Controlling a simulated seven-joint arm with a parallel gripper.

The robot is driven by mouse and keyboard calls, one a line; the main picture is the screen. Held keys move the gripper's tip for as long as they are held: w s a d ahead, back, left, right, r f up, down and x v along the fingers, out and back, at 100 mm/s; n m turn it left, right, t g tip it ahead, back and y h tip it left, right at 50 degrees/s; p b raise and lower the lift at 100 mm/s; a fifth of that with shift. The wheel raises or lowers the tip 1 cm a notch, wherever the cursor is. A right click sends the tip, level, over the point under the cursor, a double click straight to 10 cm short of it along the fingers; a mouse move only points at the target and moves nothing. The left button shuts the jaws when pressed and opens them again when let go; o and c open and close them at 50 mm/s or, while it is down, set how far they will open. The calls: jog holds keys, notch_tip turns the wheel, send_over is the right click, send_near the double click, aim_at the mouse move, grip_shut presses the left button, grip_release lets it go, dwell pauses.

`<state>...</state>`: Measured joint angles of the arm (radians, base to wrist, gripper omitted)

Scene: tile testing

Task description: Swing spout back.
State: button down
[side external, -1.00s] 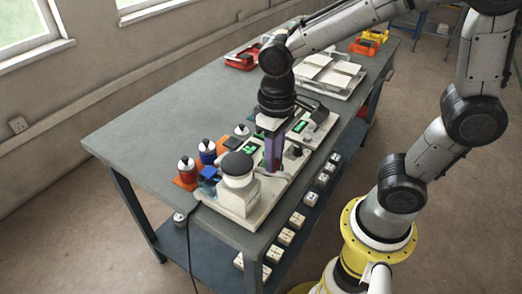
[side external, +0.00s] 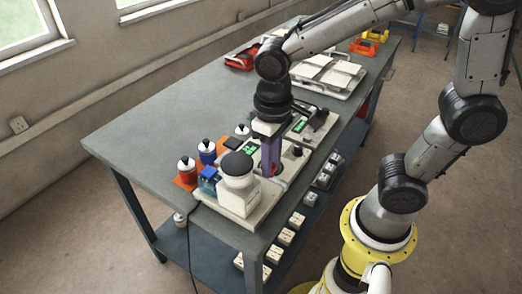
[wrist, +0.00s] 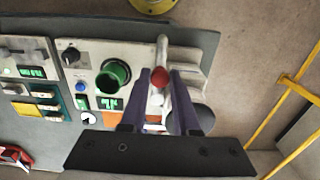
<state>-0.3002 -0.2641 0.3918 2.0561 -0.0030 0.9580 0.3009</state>
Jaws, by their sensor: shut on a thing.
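In the wrist view, my gripper (wrist: 160,76) has its two purple fingers on either side of a slim white spout (wrist: 162,48). The gripper is shut on the spout. A red part (wrist: 157,99) shows between the fingers. To the left of the spout, a round green-rimmed opening (wrist: 113,74) sits on the white machine (wrist: 88,54), apart from the spout. In the side view my gripper (side external: 269,172) points down at the machine, just behind its black-topped white cylinder (side external: 237,170). The fingers hide the spout there.
Red and blue capped bottles (side external: 187,168) stand on an orange mat left of the machine. A second device with a green display (side external: 310,121) stands behind. Trays of white tiles (side external: 328,75) lie farther back. The left of the grey bench (side external: 150,125) is clear.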

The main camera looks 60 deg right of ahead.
jog(key=c, duration=0.6)
grip_release()
jog(key=shift+a, duration=0.1)
jog(key=shift+c, duration=0.2)
jog(key=shift+r, duration=0.1)
jog(key=shift+r, duration=2.95)
jog(key=s+d+r+t, duration=0.1)
jog(key=s+d+t, duration=0.4)
jog(key=s+d, duration=0.2)
jog(key=shift+s+d+r+t, duration=0.3)
jog(key=shift+s+d+r, duration=0.05)
jog(key=shift+s, duration=0.25)
